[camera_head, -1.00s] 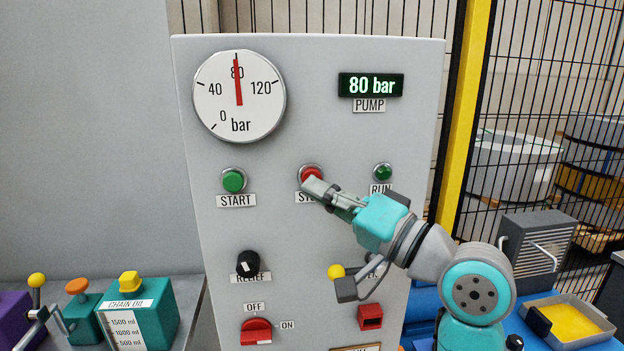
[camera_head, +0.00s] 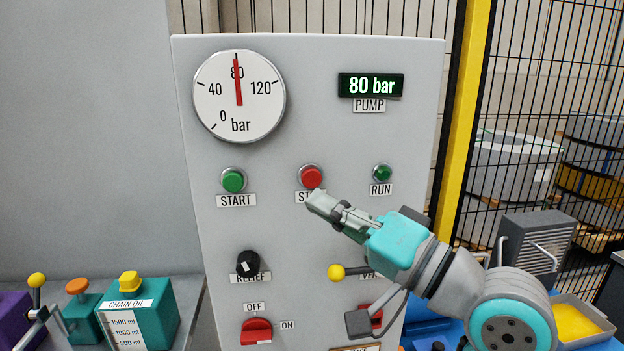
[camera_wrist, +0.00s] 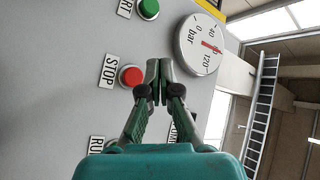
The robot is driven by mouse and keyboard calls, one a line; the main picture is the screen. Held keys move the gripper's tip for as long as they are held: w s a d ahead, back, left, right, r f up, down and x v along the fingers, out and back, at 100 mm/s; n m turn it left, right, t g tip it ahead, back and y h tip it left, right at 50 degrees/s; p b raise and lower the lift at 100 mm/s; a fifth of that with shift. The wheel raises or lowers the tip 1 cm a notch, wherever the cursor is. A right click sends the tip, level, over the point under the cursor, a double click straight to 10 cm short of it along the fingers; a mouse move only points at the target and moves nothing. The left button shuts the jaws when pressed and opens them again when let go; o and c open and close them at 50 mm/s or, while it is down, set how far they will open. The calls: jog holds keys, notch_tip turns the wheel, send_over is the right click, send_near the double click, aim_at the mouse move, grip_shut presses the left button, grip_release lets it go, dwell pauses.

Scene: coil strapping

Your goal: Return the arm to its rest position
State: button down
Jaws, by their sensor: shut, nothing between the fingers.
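My gripper (camera_head: 318,200) is shut and empty, in front of the grey control panel (camera_head: 290,130). Its tip is just below and to the right of the red STOP button (camera_head: 311,176) in the head view and covers part of the STOP label. In the wrist view my shut fingers (camera_wrist: 159,72) point at the panel, beside the red STOP button (camera_wrist: 131,76); a gap to the button shows. The gauge (camera_head: 239,96) needle points at about 80, and the pump display (camera_head: 371,85) reads 80 bar. The RUN lamp (camera_head: 382,173) looks dark green.
The green START button (camera_head: 234,180), black RELIEF knob (camera_head: 248,264), yellow-tipped lever (camera_head: 337,272) and red OFF/ON switch (camera_head: 256,331) are on the panel. A chain oil container (camera_head: 137,315) stands at lower left. A yellow post (camera_head: 464,110) and mesh fence are at right.

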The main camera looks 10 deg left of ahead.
jog(key=d+f+m+t+h, duration=0.1)
jog(key=d+f, duration=0.1)
jog(key=f, duration=0.4)
jog(key=w+d+f+m+t+h, duration=0.1)
jog(key=d+f+m+t+h, duration=0.1)
jog(key=f, duration=0.4)
jog(key=w+d+f+m+t+h, duration=0.1)
jog(key=d+f+m+t+h, duration=0.1)
jog(key=f, duration=0.3)
jog(key=shift+w+d+f, duration=0.1)
jog(key=shift+w+f, duration=0.05)
jog(key=shift+f, duration=0.25)
jog(key=s+d+f+m+t+h, duration=0.1)
jog(key=s+d+f+h, duration=0.45)
jog(key=f, duration=0.55)
jog(key=s+d+f+m+h, duration=0.1)
jog(key=s+d+f+h, duration=0.5)
jog(key=f, duration=0.5)
jog(key=s+d+f+n, duration=0.1)
jog(key=s+n, duration=0.1)
jog(key=s, duration=0.7)
jog(key=s+d+f+n+g+h, duration=0.1)
jog(key=s+d+f+n, duration=0.1)
jog(key=s, duration=0.8)
jog(key=s+d+f+n, duration=0.1)
jog(key=s+f+n, duration=0.1)
jog(key=s, duration=0.7)
jog(key=shift+s+d+f+n+g, duration=0.15)
jog(key=shift+s+d+n+g, duration=0.15)
jog(key=shift+s+d, duration=0.1)
